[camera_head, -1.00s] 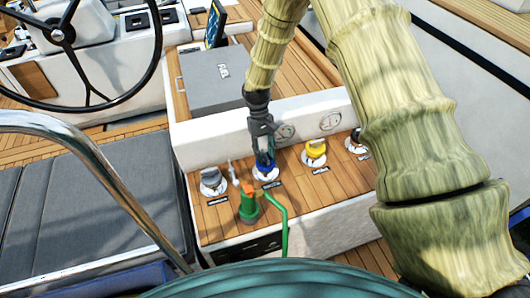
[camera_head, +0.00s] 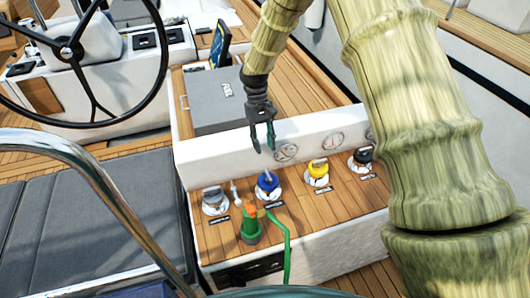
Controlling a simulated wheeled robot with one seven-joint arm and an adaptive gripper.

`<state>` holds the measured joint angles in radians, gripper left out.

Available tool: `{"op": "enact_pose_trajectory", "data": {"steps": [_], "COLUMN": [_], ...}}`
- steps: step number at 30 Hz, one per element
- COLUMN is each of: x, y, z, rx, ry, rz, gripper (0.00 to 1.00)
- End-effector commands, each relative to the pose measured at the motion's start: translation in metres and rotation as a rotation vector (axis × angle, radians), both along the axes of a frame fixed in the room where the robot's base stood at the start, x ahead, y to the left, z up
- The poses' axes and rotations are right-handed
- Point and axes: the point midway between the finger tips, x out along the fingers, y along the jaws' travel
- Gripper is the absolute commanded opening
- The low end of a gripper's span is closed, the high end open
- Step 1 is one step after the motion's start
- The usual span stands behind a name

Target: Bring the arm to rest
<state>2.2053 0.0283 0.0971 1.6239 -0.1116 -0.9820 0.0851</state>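My gripper (camera_head: 263,143) points down above the teak-topped console, its two dark green fingers apart with nothing between them. It is just above and behind the blue knob (camera_head: 267,182), with a visible gap to it. My pale ridged arm (camera_head: 400,110) runs from the lower right up over the top edge, and its forearm comes back down at the top centre.
A grey box (camera_head: 213,99) lies behind. A steering wheel (camera_head: 75,55) and a steel rail (camera_head: 75,160) are at left.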

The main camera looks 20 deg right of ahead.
Motion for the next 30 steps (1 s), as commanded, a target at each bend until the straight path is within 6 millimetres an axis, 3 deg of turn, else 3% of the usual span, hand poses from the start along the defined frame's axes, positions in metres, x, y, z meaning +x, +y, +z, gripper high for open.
{"op": "enact_pose_trajectory", "data": {"steps": [20, 30], "x": [0.003, 0.003], "y": [0.000, 0.000], "z": [0.009, 0.063], "rx": [0.000, 0.000], "ry": [0.000, 0.000], "rz": [0.000, 0.000], "gripper": [0.32, 0.32]}}
